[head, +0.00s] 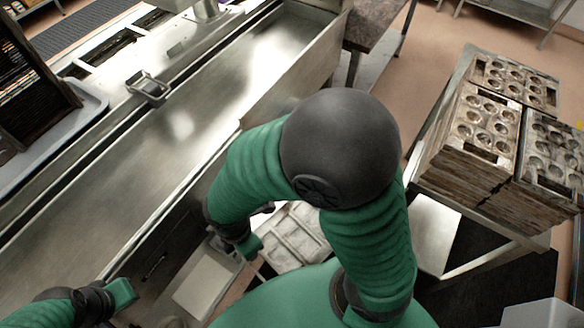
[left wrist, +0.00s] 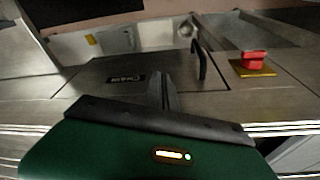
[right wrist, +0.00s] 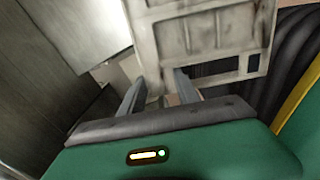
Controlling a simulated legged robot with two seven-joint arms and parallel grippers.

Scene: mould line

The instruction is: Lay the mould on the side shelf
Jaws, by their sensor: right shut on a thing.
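The mould (head: 297,232) is a pale grey-white, worn tray with rectangular pockets, partly hidden behind my right arm in the head view. It fills the top middle of the right wrist view (right wrist: 200,35). My right gripper (right wrist: 158,85) is shut on its near edge, one finger on each side of the rim. My left gripper (left wrist: 161,78) is empty with its fingers together, in front of the metal side of the line. A pale flat panel (head: 205,283) lies low beside the line, left of the mould; I cannot tell whether it is the side shelf.
A long steel trough (head: 175,140) runs diagonally along the left. A metal rack (head: 470,205) at the right bears stacked moulds (head: 480,130) with round cups. A red button (left wrist: 253,57) on a yellow plate is near my left gripper. Open tan floor lies beyond.

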